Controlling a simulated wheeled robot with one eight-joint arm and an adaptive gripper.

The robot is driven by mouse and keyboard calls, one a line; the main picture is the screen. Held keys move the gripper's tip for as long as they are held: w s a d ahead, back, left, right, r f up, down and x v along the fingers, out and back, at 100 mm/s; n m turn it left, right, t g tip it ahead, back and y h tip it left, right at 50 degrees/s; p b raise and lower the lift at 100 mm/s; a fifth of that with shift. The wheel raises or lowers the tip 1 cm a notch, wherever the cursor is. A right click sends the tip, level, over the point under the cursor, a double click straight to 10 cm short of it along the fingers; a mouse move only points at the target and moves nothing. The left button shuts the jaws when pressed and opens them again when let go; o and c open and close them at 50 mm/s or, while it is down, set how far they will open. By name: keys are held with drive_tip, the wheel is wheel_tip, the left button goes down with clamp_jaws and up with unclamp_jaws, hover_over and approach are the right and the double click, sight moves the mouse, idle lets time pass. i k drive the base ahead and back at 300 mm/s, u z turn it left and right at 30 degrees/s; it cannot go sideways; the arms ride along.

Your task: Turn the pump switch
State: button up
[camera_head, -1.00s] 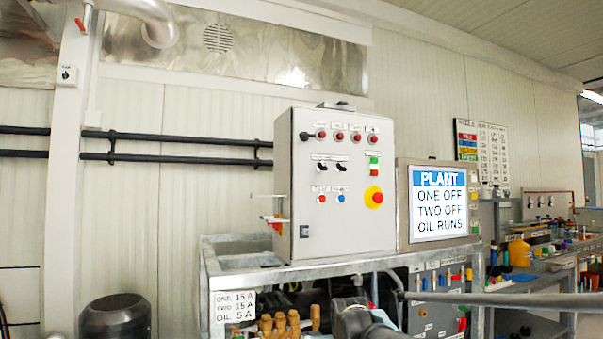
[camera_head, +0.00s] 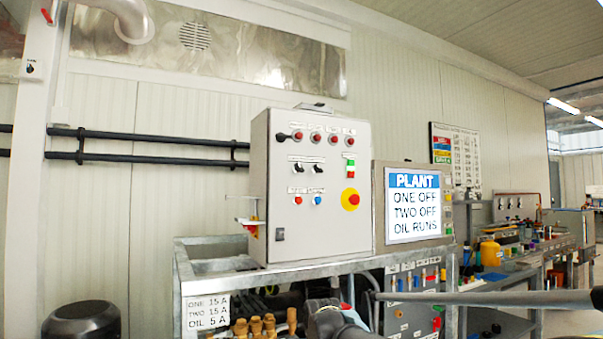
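A grey control box (camera_head: 330,225) stands on a metal frame in the middle of the view. Two black toggle switches (camera_head: 307,169) sit side by side on its face, both levers tilted. Their labels are too small to read. Above them is a row of red lamps (camera_head: 316,138), with a black knob (camera_head: 283,136) at the left end. Which one is the pump switch I cannot tell. A dark grey shape (camera_head: 335,322) at the bottom edge, below the box, looks like part of my arm. No fingers can be made out, and nothing touches the box.
A screen (camera_head: 413,205) right of the box reads PLANT, ONE OFF, TWO OFF, OIL RUNS. A red and yellow button (camera_head: 350,200) is at the box's right. The frame (camera_head: 190,270) carries an amperage sign (camera_head: 208,311). A grey bar (camera_head: 490,298) crosses low at right.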

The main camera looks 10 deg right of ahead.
sight(299, 168)
drive_tip(key=z, duration=0.35)
drive_tip(key=k, duration=0.9)
drive_tip(key=u, duration=0.25)
